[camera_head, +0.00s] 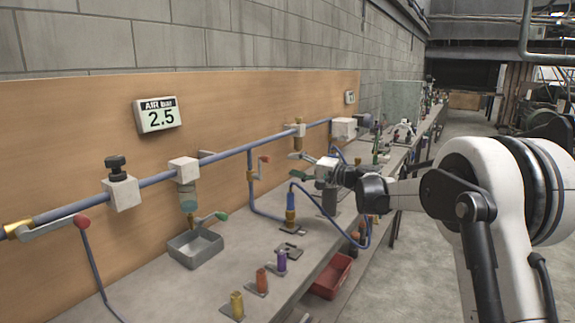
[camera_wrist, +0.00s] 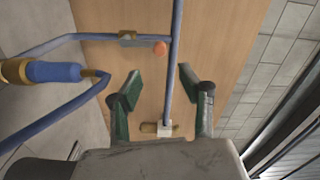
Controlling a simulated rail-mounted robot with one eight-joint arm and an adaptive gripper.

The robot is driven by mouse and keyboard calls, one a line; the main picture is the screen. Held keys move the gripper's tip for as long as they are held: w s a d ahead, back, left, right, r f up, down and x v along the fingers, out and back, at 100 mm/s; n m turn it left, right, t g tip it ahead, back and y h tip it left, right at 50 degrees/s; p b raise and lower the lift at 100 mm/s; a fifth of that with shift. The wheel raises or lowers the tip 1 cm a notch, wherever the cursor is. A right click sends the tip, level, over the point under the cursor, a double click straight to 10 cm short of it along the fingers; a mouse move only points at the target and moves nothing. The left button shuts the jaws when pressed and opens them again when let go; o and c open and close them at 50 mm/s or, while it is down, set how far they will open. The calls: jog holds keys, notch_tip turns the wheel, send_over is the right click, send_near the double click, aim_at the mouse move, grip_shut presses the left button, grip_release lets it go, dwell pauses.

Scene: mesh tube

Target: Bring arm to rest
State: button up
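My arm reaches in from the right side of the head view, over the bench. My gripper (camera_head: 306,170) is at its end, above the bench and close to the blue pipe. In the wrist view, my gripper (camera_wrist: 160,73) has two green fingers spread apart, with nothing held between them. The blue pipe (camera_wrist: 174,75) runs up the picture behind the gap, in front of the wooden panel. Whether a finger touches it cannot be told.
A blue and brass fitting (camera_head: 290,205) with a curved hose stands close to my gripper; it also shows in the wrist view (camera_wrist: 55,72). A grey tray (camera_head: 195,247), several coloured pegs and a red bin (camera_head: 331,276) are nearer. The right-hand floor (camera_head: 420,265) is free.

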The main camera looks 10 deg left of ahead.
jog(key=shift+s+d, duration=0.1)
jog(key=shift+d, duration=0.05)
jog(key=s+d+r+n+g+h, duration=0.1)
jog(key=s+d+h, duration=0.35)
jog(key=s, duration=0.85)
jog(key=s+d+n+h, duration=0.1)
jog(key=s+d+h, duration=0.3)
jog(key=s, duration=0.9)
jog(key=s+d+f+h, duration=0.2)
jog(key=s+d+f, duration=0.2)
jog(key=s, duration=0.5)
jog(key=s+d+f+h, duration=0.3)
jog(key=s+d+f, duration=0.1)
jog(key=s+d, duration=0.3)
jog(key=s+d+f+n+h, duration=0.1)
jog(key=s+d+f, duration=0.4)
jog(key=s, duration=0.6)
jog(key=shift+s+d+h, duration=0.2)
jog(key=shift+d+h, duration=0.55)
jog(key=shift+d, duration=0.1)
